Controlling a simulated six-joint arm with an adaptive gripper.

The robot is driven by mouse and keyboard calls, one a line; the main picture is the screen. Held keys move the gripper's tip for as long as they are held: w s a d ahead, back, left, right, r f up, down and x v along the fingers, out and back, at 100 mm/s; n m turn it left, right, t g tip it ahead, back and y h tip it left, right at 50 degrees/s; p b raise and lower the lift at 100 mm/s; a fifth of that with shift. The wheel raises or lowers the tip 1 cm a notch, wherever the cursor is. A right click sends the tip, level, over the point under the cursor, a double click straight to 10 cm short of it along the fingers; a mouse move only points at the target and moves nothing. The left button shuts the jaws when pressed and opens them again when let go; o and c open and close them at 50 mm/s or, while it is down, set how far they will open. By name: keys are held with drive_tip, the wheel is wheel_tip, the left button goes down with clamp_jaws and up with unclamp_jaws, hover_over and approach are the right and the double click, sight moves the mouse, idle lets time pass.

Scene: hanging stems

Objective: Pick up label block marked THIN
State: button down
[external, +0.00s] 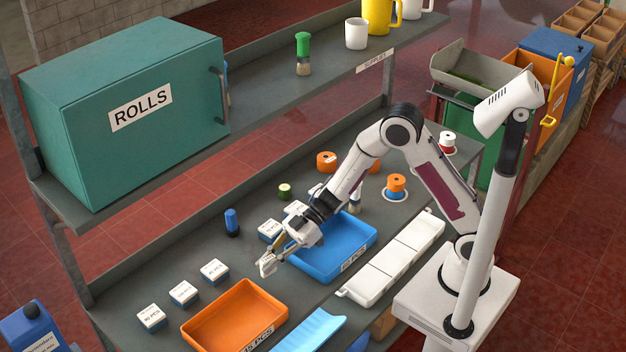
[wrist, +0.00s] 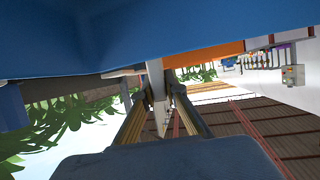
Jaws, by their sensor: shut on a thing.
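My gripper (external: 267,264) is above the bench, between the blue tray and the orange tray. In the wrist view its two fingers (wrist: 160,100) are closed on a narrow pale piece (wrist: 155,80); I cannot tell what it is or read any mark on it. Small white-topped label blocks with blue sides stand in a row on the bench: a front one (external: 150,317), a middle one (external: 184,293) and another (external: 214,271). Further label blocks stand behind my gripper, one (external: 269,230) clear and one (external: 295,207) partly hidden by my arm. I cannot make out the word THIN on any.
The blue tray (external: 362,238) lies beneath my forearm, and the orange tray (external: 220,296) is at front. A white sectioned tray (external: 395,262) lies right. A dark-blue bottle (external: 232,222) stands behind my gripper. The teal ROLLS cabinet (external: 90,150) is on the shelf above.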

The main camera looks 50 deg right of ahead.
sight(268, 259)
drive_tip(key=shift+r, duration=3.8)
